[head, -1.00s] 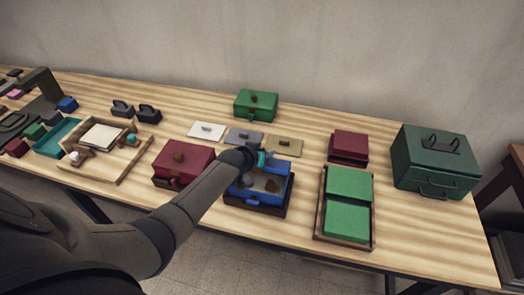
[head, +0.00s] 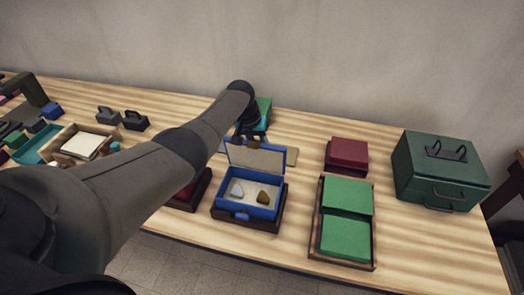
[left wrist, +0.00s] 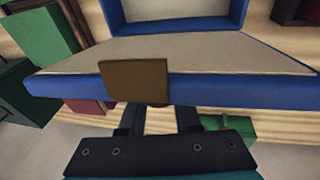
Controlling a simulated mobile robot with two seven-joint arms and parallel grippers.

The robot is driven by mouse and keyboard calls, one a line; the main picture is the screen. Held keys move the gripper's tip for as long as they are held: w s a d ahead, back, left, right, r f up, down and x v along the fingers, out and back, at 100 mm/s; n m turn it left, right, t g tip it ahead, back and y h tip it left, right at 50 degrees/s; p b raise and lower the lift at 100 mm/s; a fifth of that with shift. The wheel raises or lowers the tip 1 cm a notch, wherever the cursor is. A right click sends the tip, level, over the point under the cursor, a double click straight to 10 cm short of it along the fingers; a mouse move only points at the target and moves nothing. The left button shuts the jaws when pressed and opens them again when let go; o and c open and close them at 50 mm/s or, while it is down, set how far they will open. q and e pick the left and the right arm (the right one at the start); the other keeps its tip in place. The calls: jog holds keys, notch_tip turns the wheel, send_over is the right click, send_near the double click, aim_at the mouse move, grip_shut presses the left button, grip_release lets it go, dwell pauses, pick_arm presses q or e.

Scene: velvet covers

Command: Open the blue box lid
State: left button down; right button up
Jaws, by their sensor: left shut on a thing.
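The blue box (head: 263,211) stands on a dark base in the middle of the table in the head view. Its lid (head: 254,160) is swung up at the back, with its beige lining facing the front. Inside the box lie a small pale piece (head: 236,189) and a brown piece (head: 263,197). My left gripper (head: 250,138) is at the lid's upper edge, shut on the lid. The left wrist view shows the lid's blue edge (left wrist: 230,88) with a brown tab (left wrist: 135,80) right ahead of my fingers (left wrist: 160,115). My right gripper is out of view.
A red box is mostly hidden under my left arm. A tray with green blocks (head: 345,240), a dark red box (head: 348,153) and a large green case (head: 436,170) stand to the right.

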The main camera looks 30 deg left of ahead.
pick_arm(q)
jog(key=shift+w+f+g+b, duration=0.1)
jog(key=shift+f+g+b, duration=0.15)
jog(key=shift+g+b, duration=0.35)
jog(key=c, duration=0.6)
grip_release()
jog(key=shift+r, duration=0.15)
notch_tip(320, 180, up, 15)
jog(key=s+a+p, duration=0.2)
jog(key=p, duration=0.2)
jog(key=shift+a+p, duration=0.3)
jog(key=shift+p, duration=0.05)
jog(key=shift+f, duration=0.2)
